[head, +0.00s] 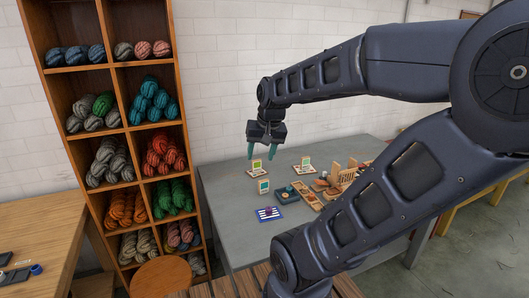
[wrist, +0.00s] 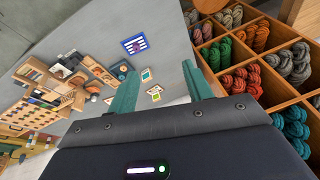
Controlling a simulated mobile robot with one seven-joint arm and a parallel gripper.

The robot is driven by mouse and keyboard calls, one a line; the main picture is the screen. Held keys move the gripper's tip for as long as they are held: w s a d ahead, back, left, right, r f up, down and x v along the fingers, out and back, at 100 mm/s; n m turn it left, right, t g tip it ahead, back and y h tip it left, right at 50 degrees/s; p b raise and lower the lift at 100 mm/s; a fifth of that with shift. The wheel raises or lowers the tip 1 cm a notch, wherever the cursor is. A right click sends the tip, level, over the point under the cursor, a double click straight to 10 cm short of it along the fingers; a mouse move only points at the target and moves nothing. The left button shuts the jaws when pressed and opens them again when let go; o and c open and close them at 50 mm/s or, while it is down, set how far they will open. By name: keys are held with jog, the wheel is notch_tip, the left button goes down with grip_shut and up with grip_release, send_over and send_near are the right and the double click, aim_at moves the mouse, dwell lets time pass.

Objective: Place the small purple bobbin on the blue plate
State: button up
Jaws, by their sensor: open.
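A small purple thing (head: 268,210), which looks like the bobbin, is on a blue-and-white striped square (head: 276,216) near the table's front left edge. The striped square also shows in the wrist view (wrist: 135,44). My gripper (head: 261,152) is open and empty, with teal fingers pointing down, high above the back left of the table. Its fingers also show in the wrist view (wrist: 158,88). Nothing is between them.
Cards on small wooden stands (head: 256,165) stand on the grey table (head: 225,190). Wooden trays and racks (head: 308,198) crowd its middle and right. A tall shelf of wool skeins (head: 190,130) rises at the left. The table's left side is bare.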

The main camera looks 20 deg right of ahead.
jog(key=shift+s+a+r+n+t+h, duration=0.1)
jog(key=shift+s+r+n+t+h, duration=0.1)
jog(key=shift+s+r+n, duration=0.35)
jog(key=shift+s+a+r+n+t+h, duration=0.1)
jog(key=shift+s+r+n+t+h, duration=0.15)
jog(key=shift+s, duration=0.55)
jog(key=shift+s+a+r+n+t+h, duration=0.15)
jog(key=shift+s+r+n, duration=0.15)
jog(key=shift+s+n, duration=0.3)
jog(key=shift+d, duration=0.1)
